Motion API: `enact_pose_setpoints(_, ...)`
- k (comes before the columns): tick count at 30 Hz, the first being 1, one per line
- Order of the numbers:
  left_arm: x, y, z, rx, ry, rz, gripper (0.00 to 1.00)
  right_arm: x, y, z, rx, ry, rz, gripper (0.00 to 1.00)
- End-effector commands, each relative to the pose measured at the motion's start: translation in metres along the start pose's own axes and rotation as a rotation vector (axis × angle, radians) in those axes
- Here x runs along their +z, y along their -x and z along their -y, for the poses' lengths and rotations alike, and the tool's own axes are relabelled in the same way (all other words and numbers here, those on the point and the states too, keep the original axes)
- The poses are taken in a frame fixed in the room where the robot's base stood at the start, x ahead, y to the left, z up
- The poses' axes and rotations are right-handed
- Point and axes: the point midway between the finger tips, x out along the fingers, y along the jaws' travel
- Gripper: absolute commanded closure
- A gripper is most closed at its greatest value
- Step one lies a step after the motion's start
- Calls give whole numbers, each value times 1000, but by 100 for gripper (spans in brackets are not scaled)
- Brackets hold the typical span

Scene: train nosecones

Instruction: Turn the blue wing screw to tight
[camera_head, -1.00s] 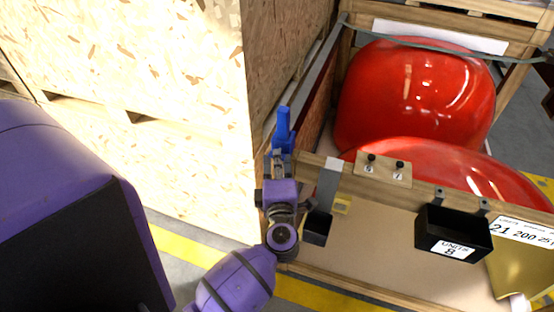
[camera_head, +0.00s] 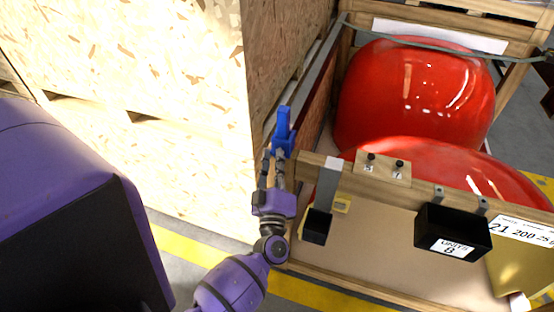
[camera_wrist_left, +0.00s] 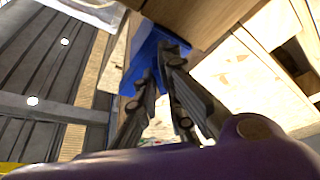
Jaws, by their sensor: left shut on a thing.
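The blue wing screw (camera_head: 283,130) stands at the corner of the wooden crate's front wall, with its long lug pointing up. It also shows in the left wrist view (camera_wrist_left: 146,50) as a blue part under a wooden beam. My left gripper (camera_head: 278,156) reaches it from below in the head view. Its fingers (camera_wrist_left: 162,68) are close together and shut on the lower blue part, partly hiding it. The thread of the screw is hidden. My right gripper is not in view.
The open crate (camera_head: 405,183) holds two red nosecones (camera_head: 415,95). A black box (camera_head: 452,234) and a smaller black holder (camera_head: 317,227) hang on its front. A tall chipboard crate (camera_head: 130,60) stands close on the left.

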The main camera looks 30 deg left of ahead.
Motion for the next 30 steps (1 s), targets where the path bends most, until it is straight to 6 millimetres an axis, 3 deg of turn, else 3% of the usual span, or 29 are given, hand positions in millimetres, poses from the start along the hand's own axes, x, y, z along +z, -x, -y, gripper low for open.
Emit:
enact_pose_setpoints(18, 0, 0, 5, 212, -517, 2, 100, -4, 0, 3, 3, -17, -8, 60)
enact_pose_setpoints(30, -1, 0, 5, 290, -703, 2, 100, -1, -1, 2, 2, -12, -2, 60)
